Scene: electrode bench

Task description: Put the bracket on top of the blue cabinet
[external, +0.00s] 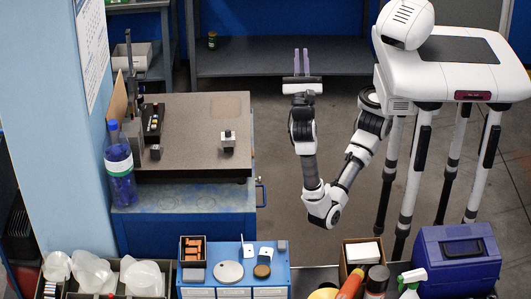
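A small grey and white piece with a dark hole (228,142), which looks like the bracket, stands on the right part of the dark stone plate (190,110). The picture is too small to be sure of its shape. The plate lies on a large blue cabinet (190,228). A smaller blue cabinet (276,262) with pale drawer fronts stands at the bottom, with several small parts on top. My gripper (301,62) is up and to the right of the bracket, beyond the plate's right edge. Its two pale purple fingers are apart, with a narrow empty gap between them.
A blue-capped bottle (119,165) and a tall stand (131,95) are at the plate's left. A blue case (458,260), spray bottle (411,285) and open box (362,252) line the front right. A shelf (280,58) stands behind. The plate's middle is clear.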

